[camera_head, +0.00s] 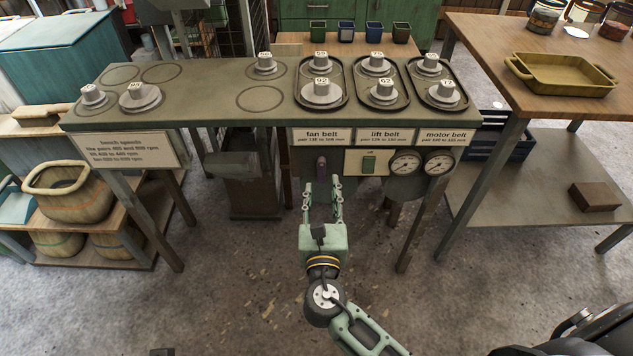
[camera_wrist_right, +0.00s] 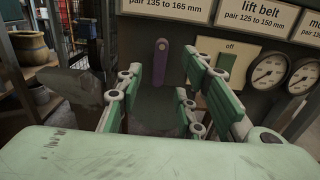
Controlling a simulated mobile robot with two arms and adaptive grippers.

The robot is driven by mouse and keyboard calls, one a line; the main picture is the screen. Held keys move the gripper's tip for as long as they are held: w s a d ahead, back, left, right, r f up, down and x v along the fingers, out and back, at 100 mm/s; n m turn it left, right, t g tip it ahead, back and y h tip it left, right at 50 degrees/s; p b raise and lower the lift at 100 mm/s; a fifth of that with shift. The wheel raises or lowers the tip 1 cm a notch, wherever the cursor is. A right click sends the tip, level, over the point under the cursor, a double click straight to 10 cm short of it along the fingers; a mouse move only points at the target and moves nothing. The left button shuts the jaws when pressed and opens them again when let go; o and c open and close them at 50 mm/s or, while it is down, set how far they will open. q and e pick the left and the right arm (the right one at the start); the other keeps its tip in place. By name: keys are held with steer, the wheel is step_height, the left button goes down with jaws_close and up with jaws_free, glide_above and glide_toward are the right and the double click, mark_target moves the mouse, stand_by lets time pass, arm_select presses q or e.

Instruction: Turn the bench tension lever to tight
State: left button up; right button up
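The tension lever looks like a small purple upright handle (camera_head: 321,167) on the front panel of the bench (camera_head: 205,97), below the fan belt sign. It also shows as a purple bar in the right wrist view (camera_wrist_right: 162,62), between the fingers and beyond them. No tight or slack marking is readable. My right gripper (camera_head: 322,185) is open and empty in front of the panel, its fingers pointing at the lever from below, apparently without touching it. My left gripper is not in view.
Right of the lever is a green switch (camera_head: 369,164) marked off, then two dial gauges (camera_head: 405,163). Numbered pulleys (camera_head: 321,91) stand on the bench top, several in dark trays. A wooden table (camera_head: 480,35) stands at right. The floor in front is clear.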

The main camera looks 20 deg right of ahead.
mark_target(322, 171)
steer(key=x, duration=0.7)
steer(key=shift+f+b, duration=0.1)
steer(key=shift+b, duration=0.2)
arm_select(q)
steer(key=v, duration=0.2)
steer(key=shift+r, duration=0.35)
arm_select(e)
steer(key=shift+s, duration=0.1)
jaws_close()
